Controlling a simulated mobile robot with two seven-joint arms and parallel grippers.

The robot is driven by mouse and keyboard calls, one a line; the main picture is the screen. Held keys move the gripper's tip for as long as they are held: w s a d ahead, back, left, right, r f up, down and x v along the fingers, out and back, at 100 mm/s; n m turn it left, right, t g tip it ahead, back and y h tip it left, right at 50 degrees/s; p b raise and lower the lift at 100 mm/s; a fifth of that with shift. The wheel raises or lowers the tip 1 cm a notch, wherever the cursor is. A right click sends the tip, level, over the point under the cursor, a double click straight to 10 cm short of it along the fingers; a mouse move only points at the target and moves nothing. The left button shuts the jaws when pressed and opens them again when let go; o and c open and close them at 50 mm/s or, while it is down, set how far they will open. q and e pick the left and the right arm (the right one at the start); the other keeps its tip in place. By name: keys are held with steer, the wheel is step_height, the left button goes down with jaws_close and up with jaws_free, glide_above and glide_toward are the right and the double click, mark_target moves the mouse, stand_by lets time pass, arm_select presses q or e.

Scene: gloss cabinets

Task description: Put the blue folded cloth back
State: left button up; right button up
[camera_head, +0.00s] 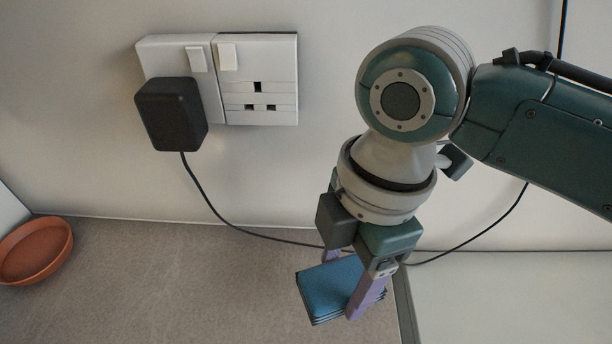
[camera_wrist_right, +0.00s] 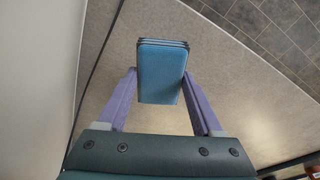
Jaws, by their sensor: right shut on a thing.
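The blue folded cloth (camera_head: 325,290) is a small stack of flat layers with dark edges. It also shows in the right wrist view (camera_wrist_right: 161,72), between the two purple fingers. My right gripper (camera_head: 343,288) points down over the counter and is shut on the cloth, one finger on each side. In the right wrist view my gripper (camera_wrist_right: 160,80) shows the cloth reaching past the fingertips. I cannot tell whether the cloth touches the counter. My left gripper is not in view.
A terracotta dish (camera_head: 37,250) sits at the left of the grey-brown counter (camera_head: 200,295). A black plug adapter (camera_head: 171,113) is in the wall socket (camera_head: 258,80), and its cable (camera_head: 225,219) runs behind my right gripper. The counter between dish and cloth is clear.

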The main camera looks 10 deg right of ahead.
mark_target(340, 294)
step_height(340, 294, down, 5)
steer(key=shift+f+b, duration=0.1)
steer(key=shift+b, duration=0.65)
steer(key=o, duration=1.3)
